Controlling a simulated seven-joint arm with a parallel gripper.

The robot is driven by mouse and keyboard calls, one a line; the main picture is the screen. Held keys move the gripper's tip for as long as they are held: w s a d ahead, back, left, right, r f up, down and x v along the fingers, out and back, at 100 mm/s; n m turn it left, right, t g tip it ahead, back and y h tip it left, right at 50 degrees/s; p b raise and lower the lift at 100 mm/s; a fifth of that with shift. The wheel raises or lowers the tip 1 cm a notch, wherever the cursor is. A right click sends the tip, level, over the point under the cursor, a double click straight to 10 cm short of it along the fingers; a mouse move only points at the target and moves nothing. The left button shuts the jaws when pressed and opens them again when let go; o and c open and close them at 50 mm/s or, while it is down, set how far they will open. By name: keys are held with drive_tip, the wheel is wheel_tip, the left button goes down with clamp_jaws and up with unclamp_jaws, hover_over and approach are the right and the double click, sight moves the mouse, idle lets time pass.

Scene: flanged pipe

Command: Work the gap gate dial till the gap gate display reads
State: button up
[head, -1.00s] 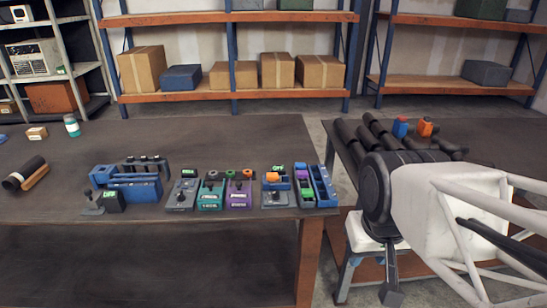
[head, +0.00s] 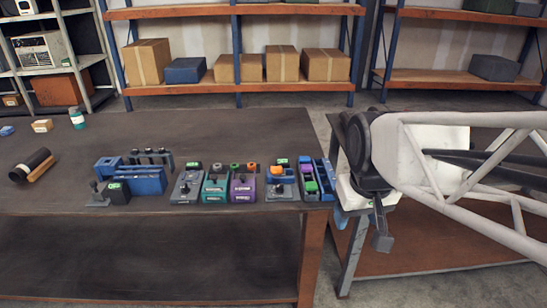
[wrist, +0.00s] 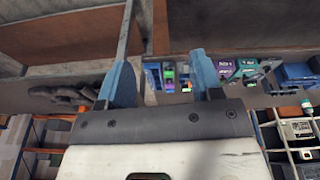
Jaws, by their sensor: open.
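A row of small control units stands near the front edge of the dark table. It has a grey unit (head: 186,188), a teal unit (head: 215,188), a purple unit (head: 243,189) and a grey-blue unit with an orange part (head: 282,184). Several carry dark knobs and small green displays. A grey lever unit with a green display (head: 115,193) stands farther left. I cannot tell which one is the gap gate, and no reading is legible. My gripper (wrist: 160,78) is open and empty in the wrist view, its two blue fingers well apart, away from the units.
Blue bins with coloured blocks (head: 325,178) sit at the table's right end, and a blue block holder (head: 137,178) left of the units. A gap separates this table from the right bench. The table's middle back is clear.

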drive_tip(key=w+a+n, duration=0.2)
drive_tip(key=w, duration=1)
drive_tip(key=n+g, duration=0.2)
drive_tip(key=n, duration=0.4)
hover_over(280, 185)
wheel_tip(280, 185, down, 16)
drive_tip(key=r, duration=0.1)
drive_tip(key=shift+w+f, duration=0.2)
drive_tip(key=shift+f, duration=0.35)
drive_tip(key=shift+f, duration=0.1)
drive_tip(key=shift+f, duration=3.85)
